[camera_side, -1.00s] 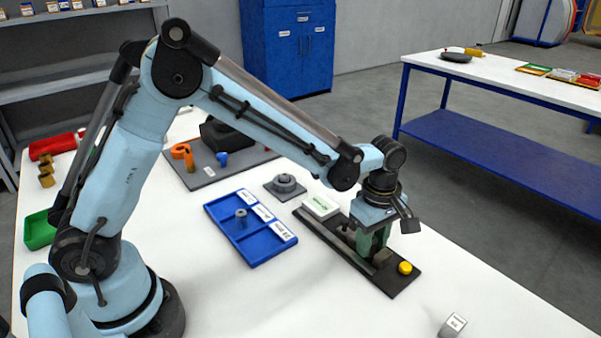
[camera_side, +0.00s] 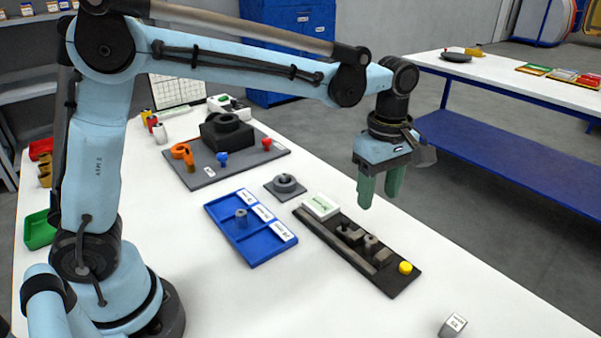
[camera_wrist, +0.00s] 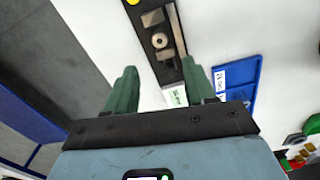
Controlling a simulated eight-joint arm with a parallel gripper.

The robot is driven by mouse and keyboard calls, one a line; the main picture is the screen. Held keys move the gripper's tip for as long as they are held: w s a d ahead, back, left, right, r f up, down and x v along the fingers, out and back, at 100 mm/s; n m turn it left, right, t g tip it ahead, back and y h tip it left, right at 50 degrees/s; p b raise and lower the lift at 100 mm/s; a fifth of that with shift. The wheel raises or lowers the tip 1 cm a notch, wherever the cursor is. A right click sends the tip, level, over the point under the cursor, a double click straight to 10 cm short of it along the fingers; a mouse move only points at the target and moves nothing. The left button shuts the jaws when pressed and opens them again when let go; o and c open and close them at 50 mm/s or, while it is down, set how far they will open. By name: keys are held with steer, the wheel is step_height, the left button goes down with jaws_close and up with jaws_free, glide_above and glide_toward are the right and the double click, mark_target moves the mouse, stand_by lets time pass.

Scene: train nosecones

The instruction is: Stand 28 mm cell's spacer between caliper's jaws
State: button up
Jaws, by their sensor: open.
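The caliper (camera_side: 383,258) lies on a dark board with a yellow button (camera_side: 405,268) at its near end and a white display box (camera_side: 320,207) at its far end. A grey ring-shaped spacer (camera_side: 370,243) stands upright between its two jaw blocks. In the wrist view the spacer (camera_wrist: 158,41) shows end-on with a hole, a block on either side. Whether it touches the jaws I cannot tell. My gripper (camera_side: 379,188) is open and empty, raised above the board; its green fingers also show in the wrist view (camera_wrist: 158,88).
A grey ring gauge (camera_side: 285,186) sits on a plate behind. A grey mat (camera_side: 202,176) carries orange, blue and red parts. A small labelled block (camera_side: 453,325) lies front right.

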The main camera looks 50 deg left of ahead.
steer(key=s+a+m+t, duration=0.7)
steer(key=s+a+m, duration=0.5)
steer(key=m, duration=0.4)
steer(key=shift+s+f, duration=0.15)
steer(key=shift+s, duration=0.5)
